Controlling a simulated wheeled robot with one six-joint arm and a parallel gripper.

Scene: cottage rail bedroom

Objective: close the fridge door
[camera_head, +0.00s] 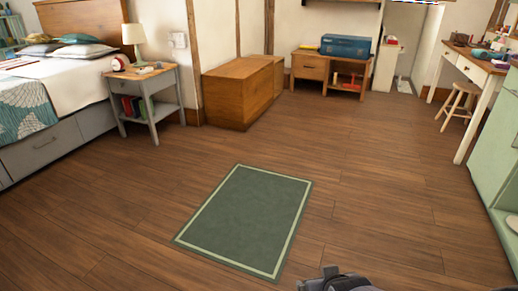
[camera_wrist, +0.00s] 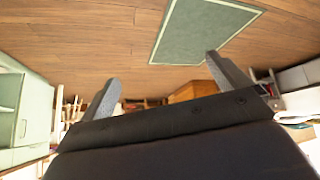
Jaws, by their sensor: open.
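No thing is plainly recognisable as a fridge. A mint-green cabinet-like unit (camera_head: 493,135) stands at the right edge in the head view, cut off by the frame; I cannot tell whether it is the fridge. A mint-green unit also shows at the left of the wrist view (camera_wrist: 37,112), with a lighter recess and a small handle; which panel is a door, and how far open it is, I cannot tell. My gripper (camera_wrist: 162,72) is open and empty in the wrist view, its two grey fingers wide apart, away from the green unit. A grey part of my arm shows at the bottom of the head view.
A green mat (camera_head: 248,218) lies on the open wooden floor. A bed (camera_head: 60,85), a nightstand (camera_head: 145,85), a wooden chest (camera_head: 240,92) and a low desk (camera_head: 310,68) line the far side. A stool (camera_head: 460,103) stands by a table (camera_head: 470,67) at right.

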